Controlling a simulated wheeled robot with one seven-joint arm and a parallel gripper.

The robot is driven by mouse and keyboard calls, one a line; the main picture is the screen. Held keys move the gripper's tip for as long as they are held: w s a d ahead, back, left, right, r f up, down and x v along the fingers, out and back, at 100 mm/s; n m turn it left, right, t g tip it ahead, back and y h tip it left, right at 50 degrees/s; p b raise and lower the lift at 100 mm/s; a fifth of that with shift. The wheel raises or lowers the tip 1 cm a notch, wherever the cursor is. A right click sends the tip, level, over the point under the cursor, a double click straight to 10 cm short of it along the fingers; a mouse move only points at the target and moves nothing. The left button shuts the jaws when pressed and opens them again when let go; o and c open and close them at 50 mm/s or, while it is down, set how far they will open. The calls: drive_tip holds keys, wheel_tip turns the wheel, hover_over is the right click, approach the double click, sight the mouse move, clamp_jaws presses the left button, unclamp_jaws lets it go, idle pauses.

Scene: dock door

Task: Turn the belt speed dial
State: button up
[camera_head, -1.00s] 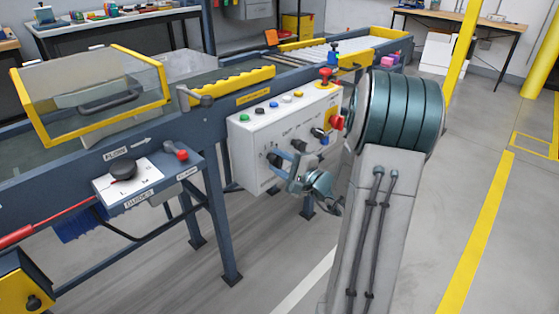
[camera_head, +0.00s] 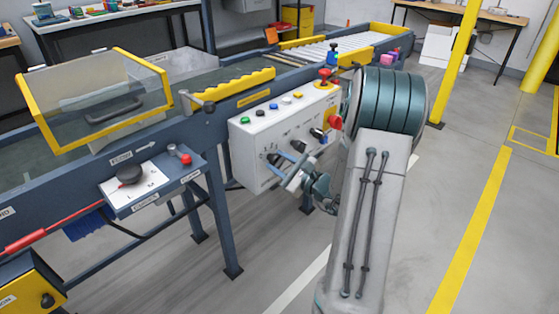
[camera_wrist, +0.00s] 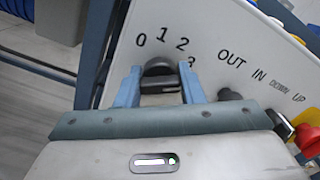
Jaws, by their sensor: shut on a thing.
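The belt speed dial (camera_wrist: 160,68) is a dark knob on the white control box (camera_head: 262,130), with the marks 0, 1, 2 and a partly covered 3 around it in the wrist view. My gripper (camera_wrist: 159,86) is shut on the dial, one blue finger on each side of it. In the head view my gripper (camera_head: 282,165) reaches the lower left of the box face, and its fingers partly hide the dial. Which mark the dial points to is hard to tell.
Right of the dial are switches marked OUT, IN, DOWN and UP, and a red knob (camera_head: 335,122) on yellow. Coloured buttons line the box top. A lever plate (camera_head: 130,190) is at the left. Open floor (camera_head: 450,150) lies at the right.

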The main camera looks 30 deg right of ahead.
drive_tip(key=shift+f, duration=0.1)
idle(0.4)
drive_tip(key=o, duration=1)
drive_tip(key=shift+s, duration=0.1)
drive_tip(key=p+v, duration=0.2)
drive_tip(key=v, duration=1.2)
